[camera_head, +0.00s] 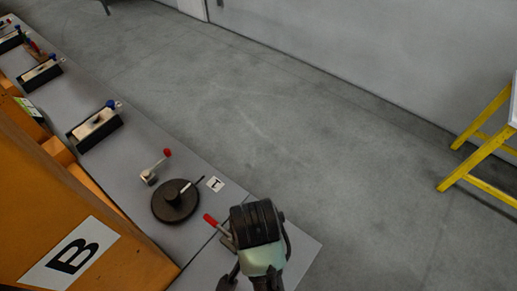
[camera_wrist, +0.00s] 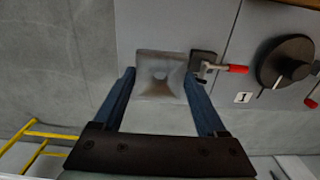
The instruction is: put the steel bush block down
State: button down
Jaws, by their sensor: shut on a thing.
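The steel bush block (camera_wrist: 160,80) is a square grey metal piece with a hollow in its middle. In the wrist view it sits between the blue fingers of my gripper (camera_wrist: 159,74), which is shut on it. It is over the grey bench top (camera_wrist: 135,20) near the bench end, left of a toggle clamp (camera_wrist: 205,67) with a red handle tip. I cannot tell whether the block touches the bench. In the head view my arm's dark wrist covers that spot and the block is hidden; the clamp's red handle (camera_head: 210,220) shows just left of the wrist.
A black round handwheel (camera_head: 175,201) and a second red-tipped clamp (camera_head: 155,168) stand on the bench, with a small label plate (camera_head: 215,184) beside them. Several dark fixtures (camera_head: 97,125) line the bench further back. A yellow-legged stand (camera_head: 480,150) is far right; the floor between is clear.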

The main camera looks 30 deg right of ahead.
notch_tip(320, 180, down, 15)
jog(key=shift+f, duration=0.15)
jog(key=shift+f, duration=0.1)
dwell(0.3)
grip_release()
jog(key=shift+f, duration=0.1)
notch_tip(320, 180, up, 12)
jog(key=w+r+n+t+h, duration=0.2)
jog(key=w+r+n+t, duration=0.2)
jog(key=w+r+t, duration=0.8)
jog(key=w+a+r+n+t, duration=0.1)
jog(key=w+r+n, duration=0.1)
jog(key=w+r, duration=0.5)
jog(key=w+a+r+n+t, duration=0.1)
jog(key=w+r, duration=0.2)
jog(key=r, duration=0.9)
jog(key=a+r+n+t, duration=0.3)
jog(key=r+t, duration=0.3)
jog(key=r, duration=1)
jog(key=s+a+r+n+t, duration=0.2)
jog(key=s+r, duration=0.3)
jog(key=r, duration=0.4)
jog(key=s+a+r+n+t+y, duration=0.1)
jog(key=s+a+r+n+t, duration=0.1)
jog(key=s+r+t, duration=0.3)
notch_tip(320, 180, up, 4)
jog(key=shift+s+r+y+b, duration=0.15)
jog(key=shift+s+y+b, duration=0.2)
jog(key=shift+s, duration=0.2)
